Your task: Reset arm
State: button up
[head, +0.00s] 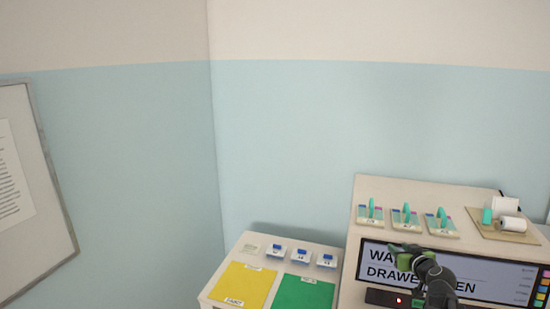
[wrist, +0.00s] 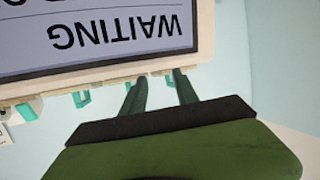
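My gripper (head: 398,248) is in front of the machine's display screen (head: 490,277) at the lower right of the head view. In the wrist view my gripper (wrist: 160,78) shows two dark green fingers standing apart, with nothing visible between them. Its green body fills the bottom of that view. The screen (wrist: 90,35) appears upside down in the wrist view and reads "WAITING". In the head view my arm covers part of its text, which includes "DRAWE" and "EN".
Slide holders with teal handles (head: 407,216) and a tray with white rolls (head: 503,228) sit on the machine. To its left are a yellow mat (head: 243,286), a green mat (head: 303,293) and small blue-and-white items (head: 301,256). A framed board (head: 30,190) hangs left.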

jog(key=s+a+f+n+g+y+b, duration=0.1)
jog(key=a+f+n+g+b, duration=0.1)
jog(key=a+f, duration=0.6)
jog(key=s+a+f+n+g+y+b, duration=0.1)
jog(key=a+f+n+g+y+b, duration=0.2)
jog(key=a, duration=1)
jog(key=s+a+f+g+b, duration=0.1)
jog(key=a+f+g+b, duration=0.1)
jog(key=a+f, duration=0.65)
jog(key=s+a+f+g+b, duration=0.1)
jog(key=s+a+f+g, duration=0.1)
jog(key=s+a+f, duration=0.15)
jog(key=s+d+f+m+g+h, duration=0.1)
jog(key=s+d+m+g+h, duration=0.2)
jog(key=s, duration=0.7)
jog(key=shift+s+d+f+m+g+h, duration=0.3)
jog(key=shift+d+m+g, duration=0.8)
